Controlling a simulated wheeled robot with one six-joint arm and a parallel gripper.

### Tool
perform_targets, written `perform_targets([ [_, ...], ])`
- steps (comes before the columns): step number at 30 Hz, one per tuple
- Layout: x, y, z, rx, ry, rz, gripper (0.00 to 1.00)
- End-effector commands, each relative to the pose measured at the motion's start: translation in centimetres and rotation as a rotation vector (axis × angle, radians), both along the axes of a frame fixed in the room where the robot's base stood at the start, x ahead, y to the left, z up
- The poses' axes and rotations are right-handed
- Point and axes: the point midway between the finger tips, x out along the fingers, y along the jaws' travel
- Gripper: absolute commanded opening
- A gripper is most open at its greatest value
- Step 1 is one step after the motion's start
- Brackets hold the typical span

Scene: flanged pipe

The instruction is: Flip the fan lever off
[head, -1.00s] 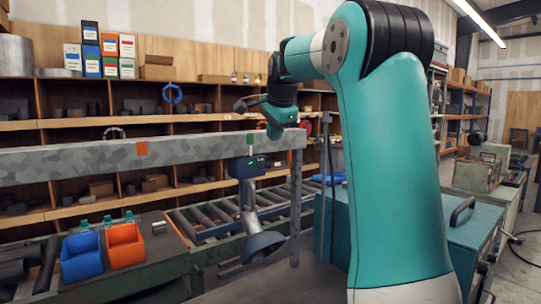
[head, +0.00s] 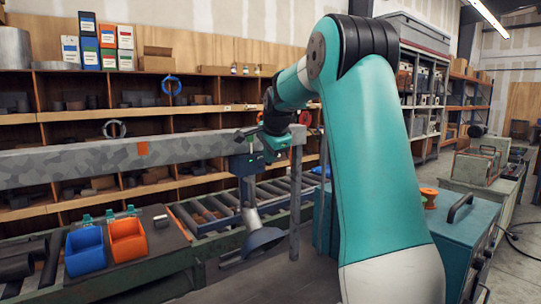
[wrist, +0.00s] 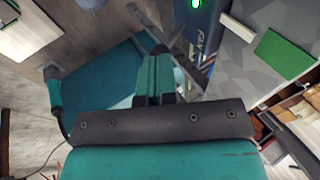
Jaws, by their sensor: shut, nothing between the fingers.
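The blue fan switch box (head: 243,164) hangs on the near face of the grey speckled beam (head: 80,163), above a metal duct with a funnel hood (head: 262,238). In the wrist view the fan box (wrist: 203,42) stands just beyond my fingertips, with a lit green light (wrist: 196,3) and partly hidden white lettering. A grey bar beside the box may be the lever; I cannot tell its position. My gripper (head: 272,150) is at the right side of the box. In the wrist view its teal fingers (wrist: 154,62) are shut and empty. Contact with the lever cannot be made out.
A post (head: 296,195) holds the beam's right end close to my gripper. A roller conveyor (head: 225,212) runs below. Blue (head: 85,251) and orange (head: 127,240) bins stand left. A teal cabinet (head: 462,232) stands right of my arm.

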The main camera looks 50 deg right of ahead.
Motion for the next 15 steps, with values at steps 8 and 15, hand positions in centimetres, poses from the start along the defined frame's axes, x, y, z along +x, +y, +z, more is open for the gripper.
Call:
perform_targets([
  [8, -0.28, 0.07, -0.60, -0.012, -0.048, 0.000, 0.00],
  [15, -0.41, 0.08, -0.84, -0.019, -0.080, 0.000, 0.00],
])
